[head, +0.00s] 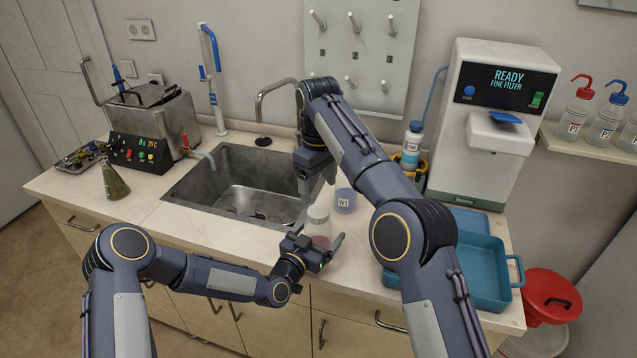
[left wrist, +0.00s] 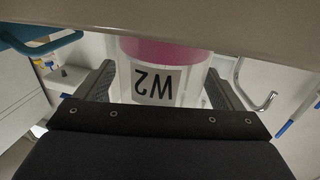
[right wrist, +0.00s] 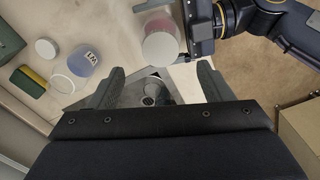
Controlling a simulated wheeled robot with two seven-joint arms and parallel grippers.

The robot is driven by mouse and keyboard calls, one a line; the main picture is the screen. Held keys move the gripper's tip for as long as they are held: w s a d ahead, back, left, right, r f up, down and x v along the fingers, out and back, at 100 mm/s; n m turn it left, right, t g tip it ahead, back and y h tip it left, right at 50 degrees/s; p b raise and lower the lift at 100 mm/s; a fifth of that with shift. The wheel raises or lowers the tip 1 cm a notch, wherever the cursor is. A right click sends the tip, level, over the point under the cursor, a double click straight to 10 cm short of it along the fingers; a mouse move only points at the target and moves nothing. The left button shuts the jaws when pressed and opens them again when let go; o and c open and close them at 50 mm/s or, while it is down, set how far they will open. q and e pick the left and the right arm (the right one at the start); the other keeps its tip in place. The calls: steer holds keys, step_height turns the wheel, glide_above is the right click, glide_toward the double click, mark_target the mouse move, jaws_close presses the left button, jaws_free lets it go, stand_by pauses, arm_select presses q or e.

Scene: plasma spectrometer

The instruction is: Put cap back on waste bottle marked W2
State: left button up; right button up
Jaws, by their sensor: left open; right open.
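The waste bottle W2, clear with pink liquid, stands upright on the counter in front of the sink (head: 318,213). Its label shows upside down in the left wrist view (left wrist: 157,84). My left gripper (head: 328,254) is open with its fingers on either side of the bottle; contact cannot be told. In the right wrist view, W2 has a pale round top (right wrist: 160,47); I cannot tell whether it is capped. A white disc, looking like a cap (right wrist: 46,48), lies beside bottle W1. My right gripper (right wrist: 152,88) is open and empty above the sink side.
Bottle W1 (head: 345,201), with bluish liquid, stands right of W2; its rim looks open. A green-and-yellow sponge (right wrist: 28,81) lies near the disc. The sink (head: 222,190) is left, a blue tray (head: 450,284) right. My right arm crosses the counter's middle.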

arm_select(q)
steer(key=b+v, duration=0.1)
steer(key=v, duration=0.4)
steer(key=shift+s+a+f+b, duration=0.1)
steer(key=shift+s+a+b, duration=0.1)
steer(key=shift+s+b, duration=0.1)
arm_select(e)
step_height(320, 180, down, 2)
arm_select(q)
steer(key=shift+s+a, duration=0.25)
steer(key=shift+s, duration=0.2)
